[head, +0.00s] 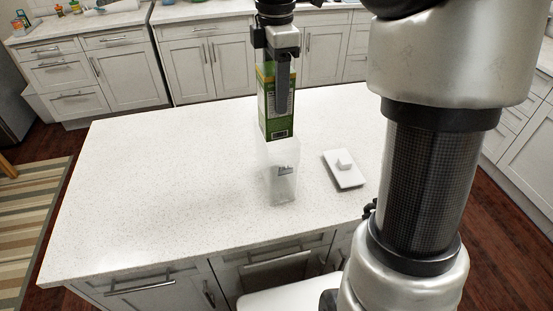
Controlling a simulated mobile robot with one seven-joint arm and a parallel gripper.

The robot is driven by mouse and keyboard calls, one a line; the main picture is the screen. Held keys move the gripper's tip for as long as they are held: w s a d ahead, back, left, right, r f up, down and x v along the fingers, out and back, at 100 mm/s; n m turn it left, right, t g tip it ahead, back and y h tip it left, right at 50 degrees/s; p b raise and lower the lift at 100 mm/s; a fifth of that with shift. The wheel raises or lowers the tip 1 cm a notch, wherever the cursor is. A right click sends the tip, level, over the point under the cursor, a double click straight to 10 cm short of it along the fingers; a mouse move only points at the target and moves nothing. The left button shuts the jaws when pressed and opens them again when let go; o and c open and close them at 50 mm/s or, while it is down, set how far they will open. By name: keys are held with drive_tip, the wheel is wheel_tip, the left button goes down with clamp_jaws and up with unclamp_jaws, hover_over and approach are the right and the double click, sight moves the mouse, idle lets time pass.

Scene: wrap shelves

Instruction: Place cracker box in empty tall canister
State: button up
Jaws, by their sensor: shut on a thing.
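The cracker box (278,115) is a green box with a yellow top edge and a white label low on its side. My gripper (284,95) is shut on its upper part and points straight down. The box hangs upright. The tall canister (284,186) is clear, stands upright on the island counter and looks empty in its lower part. The bottom of the box appears at or just above the canister's rim. I cannot tell whether it is inside the opening.
A white lid with a raised knob (344,174) lies on the counter (170,170) to the right of the canister. The counter's left side is clear. My arm covers the right side of the view. Back cabinets with items on top stand behind.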

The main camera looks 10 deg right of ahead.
wheel_tip(320, 180, down, 19)
drive_tip(key=b, duration=0.1)
idle(0.3)
drive_tip(key=shift+f, duration=0.15)
drive_tip(key=shift+f+b, duration=0.15)
drive_tip(key=shift+b, duration=0.15)
drive_tip(key=o, duration=1.2)
